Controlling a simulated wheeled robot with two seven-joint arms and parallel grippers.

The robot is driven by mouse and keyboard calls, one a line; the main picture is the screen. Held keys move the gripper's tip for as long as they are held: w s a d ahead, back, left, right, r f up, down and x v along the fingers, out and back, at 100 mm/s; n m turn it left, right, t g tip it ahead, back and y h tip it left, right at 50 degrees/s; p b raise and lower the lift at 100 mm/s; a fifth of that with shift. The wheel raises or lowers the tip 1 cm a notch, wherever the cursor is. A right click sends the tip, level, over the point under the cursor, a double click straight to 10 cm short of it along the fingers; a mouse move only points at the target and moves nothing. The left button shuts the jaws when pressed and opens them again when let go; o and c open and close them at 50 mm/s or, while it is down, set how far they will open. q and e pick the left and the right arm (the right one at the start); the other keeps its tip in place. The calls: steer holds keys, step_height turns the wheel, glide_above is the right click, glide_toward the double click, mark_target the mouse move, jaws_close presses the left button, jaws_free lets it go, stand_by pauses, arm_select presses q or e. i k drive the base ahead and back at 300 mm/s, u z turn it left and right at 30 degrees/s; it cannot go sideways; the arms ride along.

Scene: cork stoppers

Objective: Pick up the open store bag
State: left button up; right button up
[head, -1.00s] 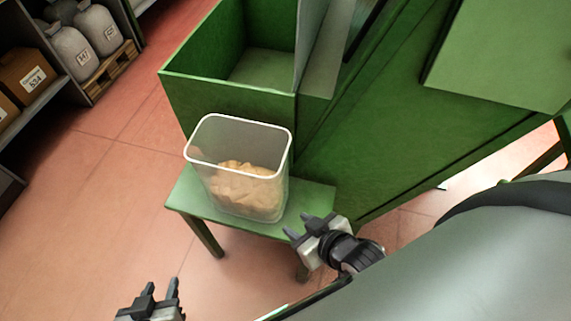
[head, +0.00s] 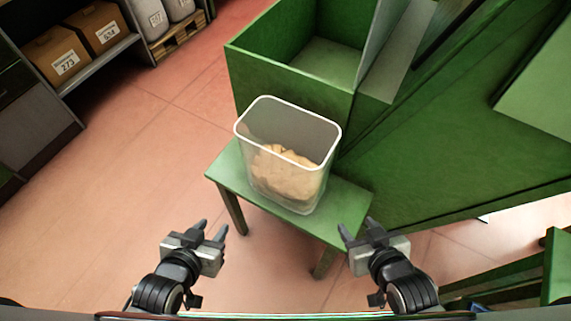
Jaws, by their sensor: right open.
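No bag that I can tell is open shows. Two pale grey sacks, a nearer one (head: 151,20) and a farther one (head: 180,8), stand on a wooden pallet (head: 183,37) at the top left of the head view. Their tops are cut off by the frame edge, and both are far from my grippers. My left gripper (head: 213,231) is open and empty above the floor, left of a green stand. My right gripper (head: 356,229) is open and empty by the stand's front right corner.
A clear open bin (head: 263,165) with cork-coloured pieces stands on the green stand (head: 345,208). A green machine with an open hopper (head: 290,85) rises behind. Cartons (head: 58,55) sit on a shelf at left. Red floor (head: 110,190) is free at left.

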mark_target(288, 151)
steer(key=u, duration=2.35)
steer(key=k, duration=0.7)
steer(key=z, duration=1.55)
